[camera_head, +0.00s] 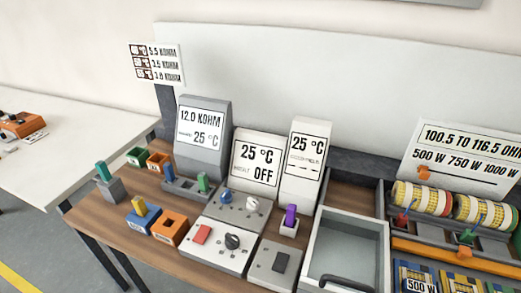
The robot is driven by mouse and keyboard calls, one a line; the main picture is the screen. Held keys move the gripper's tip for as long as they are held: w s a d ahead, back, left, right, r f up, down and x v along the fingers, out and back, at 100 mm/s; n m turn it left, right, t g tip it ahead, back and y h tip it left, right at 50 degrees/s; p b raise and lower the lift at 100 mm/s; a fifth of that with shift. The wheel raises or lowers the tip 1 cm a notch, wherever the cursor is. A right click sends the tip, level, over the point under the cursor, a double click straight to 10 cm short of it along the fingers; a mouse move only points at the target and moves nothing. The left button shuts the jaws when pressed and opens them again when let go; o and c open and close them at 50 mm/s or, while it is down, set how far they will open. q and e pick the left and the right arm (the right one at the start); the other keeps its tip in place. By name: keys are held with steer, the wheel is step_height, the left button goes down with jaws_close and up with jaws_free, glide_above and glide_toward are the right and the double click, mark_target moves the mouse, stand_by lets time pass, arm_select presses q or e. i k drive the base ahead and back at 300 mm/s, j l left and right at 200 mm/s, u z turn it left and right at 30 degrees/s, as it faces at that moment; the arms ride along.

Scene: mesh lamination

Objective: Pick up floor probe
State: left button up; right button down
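Several coloured probe-like pieces stand upright on the wooden bench. A teal-green one (102,171) is in a grey block (110,188) at the left end. A yellow one (139,207) is in a blue block (143,222) at the front left. A green one (203,182) is in a grey rack (180,185) before the 12.0 KOHM display. A purple one (291,214) is in a small white holder (288,229). I cannot read which is the floor probe. Neither of my grippers is in view.
The bench (92,215) also holds a 12.0 KOHM meter (203,105), two 25 °C displays, and knob panels (218,245). A white table (85,150) is at left.

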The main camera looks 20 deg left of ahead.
mark_target(138, 202)
steer(key=u, duration=1.55)
steer(key=i+j+z, duration=0.35)
steer(key=j+z, duration=0.2)
steer(key=i+j+z, duration=0.1)
steer(key=j+z, duration=0.15)
